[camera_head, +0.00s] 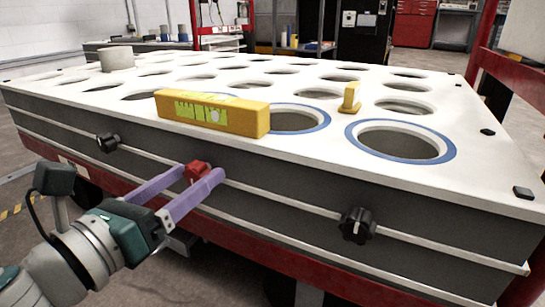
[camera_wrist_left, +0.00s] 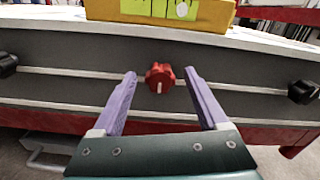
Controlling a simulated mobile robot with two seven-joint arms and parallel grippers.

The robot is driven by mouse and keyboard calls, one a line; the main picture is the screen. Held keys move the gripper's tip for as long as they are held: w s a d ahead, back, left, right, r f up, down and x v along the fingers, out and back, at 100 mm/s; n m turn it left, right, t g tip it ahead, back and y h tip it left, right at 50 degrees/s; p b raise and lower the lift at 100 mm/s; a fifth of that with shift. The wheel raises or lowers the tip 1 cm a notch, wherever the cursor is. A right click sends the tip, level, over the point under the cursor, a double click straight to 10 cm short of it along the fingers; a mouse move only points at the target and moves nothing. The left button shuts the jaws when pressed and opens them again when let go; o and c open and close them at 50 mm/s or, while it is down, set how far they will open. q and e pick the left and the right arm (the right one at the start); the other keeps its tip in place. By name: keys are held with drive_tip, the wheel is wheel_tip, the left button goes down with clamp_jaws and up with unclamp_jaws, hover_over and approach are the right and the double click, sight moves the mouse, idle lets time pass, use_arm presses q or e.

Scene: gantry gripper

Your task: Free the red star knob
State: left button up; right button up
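The red star knob (camera_head: 198,171) sits on a white rail along the dark grey front side of the large box-like table, between two black knobs. It also shows in the left wrist view (camera_wrist_left: 160,76), straight ahead with a white mark on its face. My left gripper (camera_head: 196,177) is open, its two purple fingers pointing at the front side. In the left wrist view its fingertips (camera_wrist_left: 160,77) lie to the left and right of the red knob with gaps on both sides. I cannot tell how deep the fingertips reach. My right gripper is not in view.
A black knob (camera_head: 108,143) is left on the rail, another black knob (camera_head: 357,225) right. A yellow level (camera_head: 213,112) lies on the white top (camera_head: 300,150) near its front edge. The top has many round holes, a yellow piece (camera_head: 350,97) and a pale cylinder (camera_head: 116,59).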

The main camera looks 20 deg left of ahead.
use_arm(q)
clamp_jaws()
idle(0.4)
